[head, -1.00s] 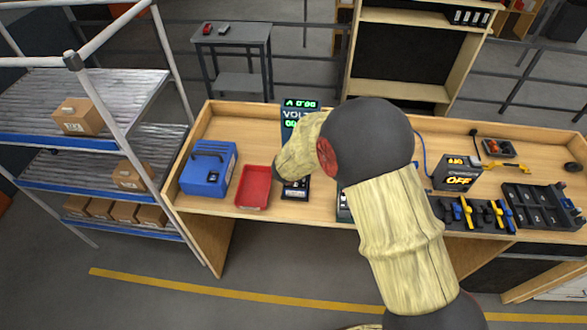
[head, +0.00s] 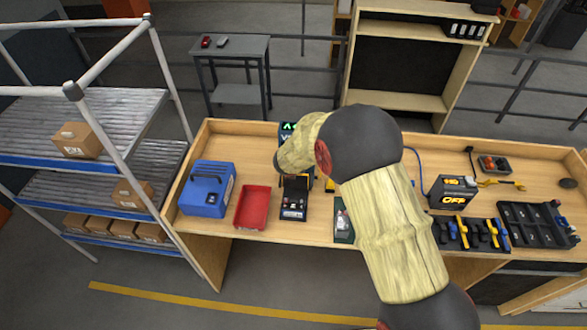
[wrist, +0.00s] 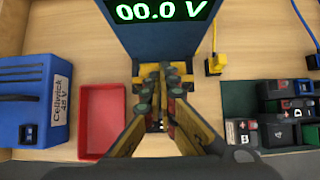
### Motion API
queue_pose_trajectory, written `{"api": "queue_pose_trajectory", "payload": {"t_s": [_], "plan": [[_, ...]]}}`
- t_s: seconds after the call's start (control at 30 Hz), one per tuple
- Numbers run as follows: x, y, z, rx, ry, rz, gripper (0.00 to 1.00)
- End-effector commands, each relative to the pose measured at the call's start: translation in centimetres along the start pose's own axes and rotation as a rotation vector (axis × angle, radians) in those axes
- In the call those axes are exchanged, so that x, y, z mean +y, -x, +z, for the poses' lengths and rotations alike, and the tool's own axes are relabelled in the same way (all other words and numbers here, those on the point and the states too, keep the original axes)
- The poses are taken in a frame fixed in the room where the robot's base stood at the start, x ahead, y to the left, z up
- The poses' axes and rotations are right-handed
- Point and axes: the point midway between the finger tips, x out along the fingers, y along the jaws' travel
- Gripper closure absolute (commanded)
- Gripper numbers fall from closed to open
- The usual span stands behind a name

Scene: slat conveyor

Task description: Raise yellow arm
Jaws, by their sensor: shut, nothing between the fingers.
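The voltage tester, with a dark upright panel and green digits reading 00.0 V (wrist: 160,12), stands on the workbench. Its black base (head: 294,205) shows in the head view. A yellow upright piece (wrist: 215,55) stands just right of the panel and also shows in the head view (head: 330,185); I cannot tell whether it is the yellow arm. Yellow edges also show on the tester beside my fingers. My gripper (wrist: 158,78) is shut and empty, in front of the panel and over the tester's base. It hides part of the base.
A red tray (head: 252,207) and a blue battery case (head: 207,188) stand left of the tester. A dark tray of parts (wrist: 280,118) lies right of my gripper. Farther right are a display box (head: 453,192) and a tool rack (head: 468,232).

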Motion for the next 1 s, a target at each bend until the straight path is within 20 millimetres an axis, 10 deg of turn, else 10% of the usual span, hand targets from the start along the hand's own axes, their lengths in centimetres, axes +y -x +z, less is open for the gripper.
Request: {"api": "queue_pose_trajectory", "payload": {"t_s": [1.0], "plan": [[0.1, 1.5, 1.0, -0.001, -0.001, -0.001, 1.0]]}}
